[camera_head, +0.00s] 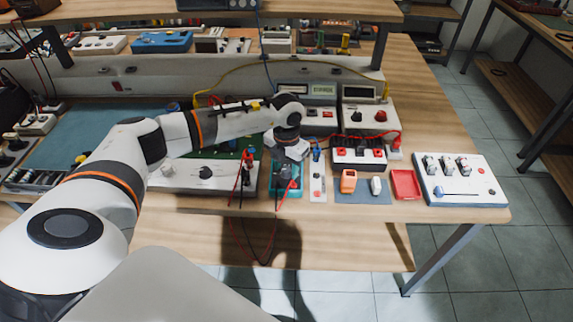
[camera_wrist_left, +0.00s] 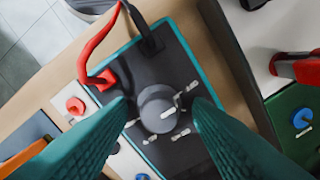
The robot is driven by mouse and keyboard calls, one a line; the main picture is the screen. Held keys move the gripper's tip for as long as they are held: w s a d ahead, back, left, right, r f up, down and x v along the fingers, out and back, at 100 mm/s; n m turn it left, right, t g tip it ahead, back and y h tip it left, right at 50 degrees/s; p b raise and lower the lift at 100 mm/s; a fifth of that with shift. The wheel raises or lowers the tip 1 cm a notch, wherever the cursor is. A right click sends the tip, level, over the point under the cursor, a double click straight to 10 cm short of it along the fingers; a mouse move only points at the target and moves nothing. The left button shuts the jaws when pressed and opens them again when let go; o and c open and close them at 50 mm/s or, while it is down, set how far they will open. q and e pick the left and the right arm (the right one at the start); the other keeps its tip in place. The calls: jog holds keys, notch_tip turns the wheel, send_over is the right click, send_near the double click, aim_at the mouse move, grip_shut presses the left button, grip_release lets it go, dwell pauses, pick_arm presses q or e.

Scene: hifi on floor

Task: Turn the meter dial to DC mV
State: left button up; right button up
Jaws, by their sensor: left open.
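The meter is a teal-edged box with a dark face, and it lies on the bench in the head view (camera_head: 293,186), partly hidden by my left gripper. In the left wrist view its dark face (camera_wrist_left: 130,66) fills the middle, with a round grey dial (camera_wrist_left: 156,107) and small white marks around it. The marks are too small to read. My left gripper (camera_wrist_left: 160,104) is open. Its two teal ridged fingers stand on either side of the dial, with a gap visible at each side. In the head view this gripper (camera_head: 288,152) is over the meter. My right gripper is out of view.
Red and black leads plug into the meter's far end from the dial. A green board (camera_wrist_left: 300,125) lies close by. A white power strip (camera_head: 318,180), an orange item (camera_head: 348,181), a red tray (camera_head: 405,184) and a white switch panel (camera_head: 460,180) stand to the right.

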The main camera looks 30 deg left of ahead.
pick_arm(q)
jog(key=c, duration=1)
